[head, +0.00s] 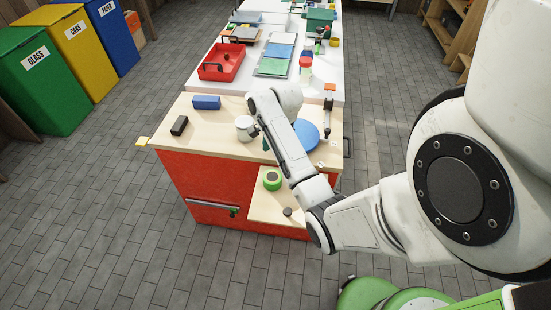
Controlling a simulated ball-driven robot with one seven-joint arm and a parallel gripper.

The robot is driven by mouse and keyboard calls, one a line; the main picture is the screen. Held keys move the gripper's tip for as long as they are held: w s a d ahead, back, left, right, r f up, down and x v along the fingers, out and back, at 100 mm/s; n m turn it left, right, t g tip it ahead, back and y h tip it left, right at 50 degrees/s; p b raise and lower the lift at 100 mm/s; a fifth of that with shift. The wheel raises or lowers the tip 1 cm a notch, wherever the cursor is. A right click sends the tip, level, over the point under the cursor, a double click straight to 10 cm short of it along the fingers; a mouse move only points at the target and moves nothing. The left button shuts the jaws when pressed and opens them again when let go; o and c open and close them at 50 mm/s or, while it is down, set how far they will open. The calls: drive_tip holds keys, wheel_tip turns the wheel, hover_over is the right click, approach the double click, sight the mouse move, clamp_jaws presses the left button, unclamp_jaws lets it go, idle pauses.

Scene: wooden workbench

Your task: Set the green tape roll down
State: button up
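The green tape roll (272,180) is a short bright green ring with a dark middle. It appears to lie flat on the low light-wood ledge (265,208) at the front right of the workbench, near the ledge's left edge. My arm reaches in from the right, with its wrist over the bench top. I cannot make out the fingers of my gripper; my own arm links seem to cover them. No finger shows touching the roll.
A dark round piece (287,211) sits on the ledge. The bench top (215,135) holds a blue block (206,102), a black block (179,125), a whitish cylinder (245,126) and a blue disc (306,134), partly behind my arm. A red tray (221,63) stands farther back.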

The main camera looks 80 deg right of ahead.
drive_tip(key=w+a+f+n, duration=0.1)
drive_tip(key=a+n, duration=0.5)
drive_tip(key=a, duration=0.3)
drive_tip(key=w+a+f+n, duration=0.15)
drive_tip(key=a+n, duration=0.35)
drive_tip(key=a, duration=0.5)
drive_tip(key=s+a+r+n+h, duration=0.1)
drive_tip(key=s+a+r+n, duration=0.2)
drive_tip(key=s+a+n, duration=0.4)
drive_tip(key=a+n, duration=0.3)
drive_tip(key=n, duration=0.4)
drive_tip(key=shift+s+a+r+h, duration=0.25)
drive_tip(key=shift+s+r+h, duration=0.05)
drive_tip(key=shift+s+r, duration=0.1)
